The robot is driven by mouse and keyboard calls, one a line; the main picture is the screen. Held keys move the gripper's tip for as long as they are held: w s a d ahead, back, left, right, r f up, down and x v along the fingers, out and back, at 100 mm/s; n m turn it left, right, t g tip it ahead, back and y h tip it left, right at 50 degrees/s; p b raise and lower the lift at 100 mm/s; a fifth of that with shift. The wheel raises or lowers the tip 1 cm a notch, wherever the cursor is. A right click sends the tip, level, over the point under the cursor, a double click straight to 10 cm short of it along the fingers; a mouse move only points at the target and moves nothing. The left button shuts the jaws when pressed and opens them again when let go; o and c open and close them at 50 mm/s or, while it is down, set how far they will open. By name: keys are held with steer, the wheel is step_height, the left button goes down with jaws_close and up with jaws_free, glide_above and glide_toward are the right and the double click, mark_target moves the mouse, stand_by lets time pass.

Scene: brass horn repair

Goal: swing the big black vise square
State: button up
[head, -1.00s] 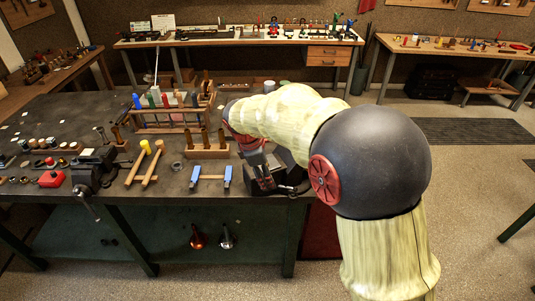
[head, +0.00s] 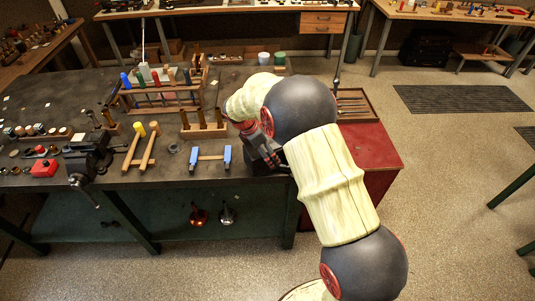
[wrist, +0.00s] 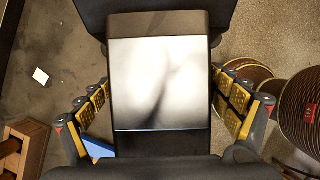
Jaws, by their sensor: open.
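The big black vise (head: 88,160) sits at the front edge of the dark workbench, left in the head view. Its handle hangs over the edge. Its jaws look skewed to the bench edge, but the exact angle is hard to tell. My gripper (head: 268,158) is over the bench's right front corner, well right of the vise and apart from it. It is open. In the wrist view a dark slab with a glossy pale panel (wrist: 160,82) shows between the spread fingers; whether they touch it cannot be told. The vise is not visible in the wrist view.
Between vise and gripper are a wooden stand with a yellow-tipped peg (head: 140,146), a blue-ended wooden bar (head: 211,158) and a rack of upright wooden handles (head: 203,124). A red cabinet (head: 375,155) stands right of the bench. The floor in front is open.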

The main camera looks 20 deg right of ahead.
steer(key=shift+d+f, duration=0.1)
steer(key=shift+f, duration=0.2)
steer(key=shift+c, duration=0.4)
steer(key=c, duration=1.5)
steer(key=shift+c, duration=0.5)
